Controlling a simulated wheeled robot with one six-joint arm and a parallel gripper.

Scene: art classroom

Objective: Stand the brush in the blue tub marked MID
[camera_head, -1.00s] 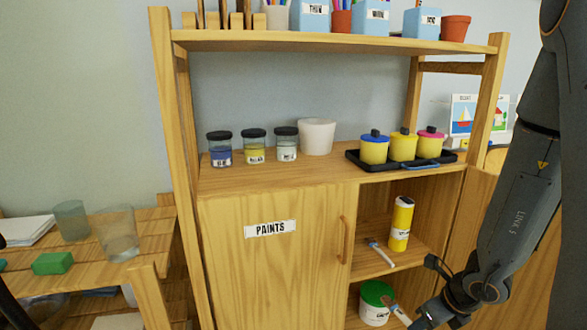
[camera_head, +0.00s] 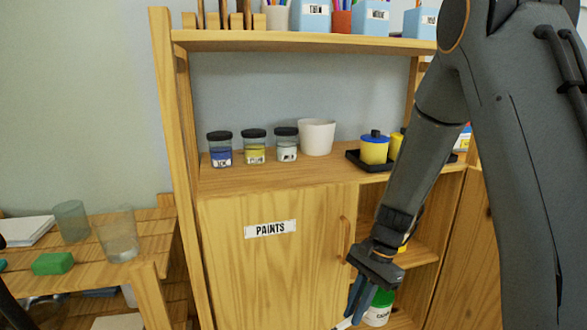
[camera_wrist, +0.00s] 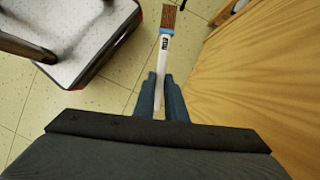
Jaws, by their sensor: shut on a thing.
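My gripper (camera_head: 353,306) is low in front of the cabinet, right of the PAINTS door. In the wrist view my gripper (camera_wrist: 160,79) is shut on the white handle of a brush (camera_wrist: 164,50). The brush has a blue band, a dark label and brown bristles pointing away from the fingers; the label is too small to read. In the head view only a bit of white handle shows at the bottom edge. Blue tubs stand on the top shelf: a left one (camera_head: 312,17), a middle one (camera_head: 371,17) and a right one (camera_head: 420,22), partly behind my arm. Their labels are hard to read.
The top shelf (camera_head: 300,42) also holds cups of pencils. Paint jars (camera_head: 254,146), a white pot (camera_head: 317,137) and a black tray (camera_head: 358,160) with lidded pots stand on the middle level. A green-lidded tub (camera_head: 378,309) sits low behind my gripper. A side table (camera_head: 140,245) stands left.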

